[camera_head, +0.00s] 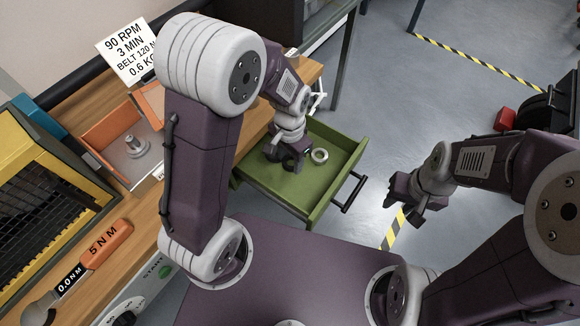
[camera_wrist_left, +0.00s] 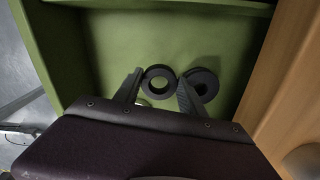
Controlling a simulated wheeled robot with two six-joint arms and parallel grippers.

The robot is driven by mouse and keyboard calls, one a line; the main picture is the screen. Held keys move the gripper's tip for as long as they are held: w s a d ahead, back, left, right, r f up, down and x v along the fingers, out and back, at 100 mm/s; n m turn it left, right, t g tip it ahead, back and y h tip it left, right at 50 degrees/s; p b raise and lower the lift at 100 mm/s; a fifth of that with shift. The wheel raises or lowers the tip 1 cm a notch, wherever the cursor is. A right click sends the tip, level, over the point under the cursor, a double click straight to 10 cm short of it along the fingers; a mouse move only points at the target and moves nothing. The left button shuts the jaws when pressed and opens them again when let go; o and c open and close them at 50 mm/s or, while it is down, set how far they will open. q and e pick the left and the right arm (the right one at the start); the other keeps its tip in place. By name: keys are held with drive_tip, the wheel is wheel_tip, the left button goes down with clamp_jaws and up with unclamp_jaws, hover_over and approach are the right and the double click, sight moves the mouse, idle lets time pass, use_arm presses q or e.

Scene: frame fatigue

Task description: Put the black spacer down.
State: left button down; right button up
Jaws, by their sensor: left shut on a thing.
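My left gripper (camera_head: 287,163) reaches down into the open green drawer (camera_head: 333,141). In the left wrist view its two fingers (camera_wrist_left: 157,92) are shut on the black spacer (camera_wrist_left: 147,77), a dark ring. My right gripper (camera_head: 402,207) hangs open and empty over the floor, right of the drawer.
A pale ring (camera_head: 320,155) lies in the drawer, right of my left gripper. The wooden bench (camera_head: 254,122) borders the drawer on the left. An orange bin (camera_head: 106,128) holding a metal part stands on the bench. The drawer's right part looks clear.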

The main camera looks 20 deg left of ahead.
sight(290, 167)
use_arm(q)
wheel_tip(290, 167, down, 4)
drive_tip(key=shift+s+r+b, duration=0.1)
drive_tip(key=shift+b, duration=0.65)
drive_tip(key=shift+f, duration=0.2)
drive_tip(key=shift+r, duration=0.1)
drive_tip(key=c, duration=1)
unclamp_jaws()
drive_tip(key=shift+f, duration=0.2)
drive_tip(key=shift+o, duration=0.2)
drive_tip(key=shift+r, duration=0.1)
wheel_tip(290, 167, up, 12)
drive_tip(key=p, duration=0.4)
drive_tip(key=s+a+f+n+t, duration=0.1)
drive_tip(key=s+a+f+n, duration=0.1)
drive_tip(key=s+a+n, duration=0.4)
drive_tip(key=shift+s+f+n, duration=0.2)
drive_tip(key=shift+s+n, duration=0.1)
drive_tip(key=shift+s, duration=0.05)
